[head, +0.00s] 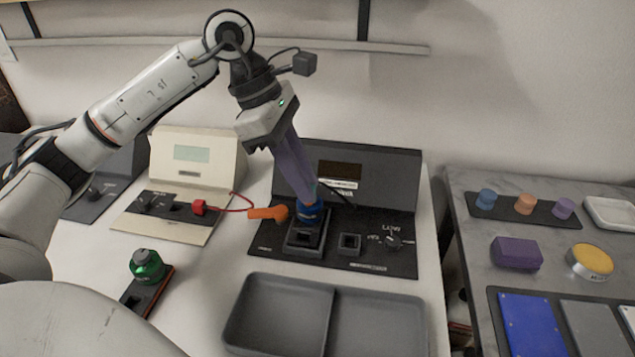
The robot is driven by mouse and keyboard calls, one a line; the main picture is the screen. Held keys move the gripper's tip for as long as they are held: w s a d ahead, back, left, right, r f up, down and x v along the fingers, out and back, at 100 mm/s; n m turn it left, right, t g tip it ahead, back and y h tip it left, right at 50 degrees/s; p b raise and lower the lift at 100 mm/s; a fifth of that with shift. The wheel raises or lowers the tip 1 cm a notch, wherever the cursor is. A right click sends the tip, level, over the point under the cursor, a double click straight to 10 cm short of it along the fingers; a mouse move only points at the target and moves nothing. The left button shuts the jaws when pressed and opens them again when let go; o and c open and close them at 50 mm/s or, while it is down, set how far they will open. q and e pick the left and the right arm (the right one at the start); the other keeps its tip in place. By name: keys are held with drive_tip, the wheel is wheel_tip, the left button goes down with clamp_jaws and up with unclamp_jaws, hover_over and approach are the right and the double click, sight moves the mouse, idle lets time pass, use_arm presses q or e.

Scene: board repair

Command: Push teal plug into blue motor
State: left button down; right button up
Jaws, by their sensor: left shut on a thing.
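The blue motor (308,213) stands in the left black holder of the dark test panel. My left gripper (307,201) points down right above it, its long purple-grey fingers shut at the motor's top. The fingers almost wholly hide what they hold; a small hint of teal at the tips fits the teal plug. I cannot tell how deep the plug sits in the motor. My right gripper is not in view.
An orange piece (268,213) lies close left of the motor. An empty square socket (349,243) and a knob (393,241) are to its right. A grey tray (285,312) is in front. A red plug (199,207) with wire and a green motor (147,266) stand left.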

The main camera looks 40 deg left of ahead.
use_arm(q)
drive_tip(key=shift+s+a, duration=0.3)
drive_tip(key=shift+a, duration=0.15)
drive_tip(key=shift+f, duration=0.1)
drive_tip(key=shift+f+b, duration=2.65)
drive_tip(key=shift+f, duration=0.45)
drive_tip(key=shift+f+b, duration=0.6)
drive_tip(key=shift+f, duration=0.15)
drive_tip(key=shift+f+b, duration=0.3)
drive_tip(key=shift+f, duration=0.2)
idle(0.6)
drive_tip(key=shift+f+b, duration=0.4)
drive_tip(key=shift+f, duration=0.05)
idle(0.4)
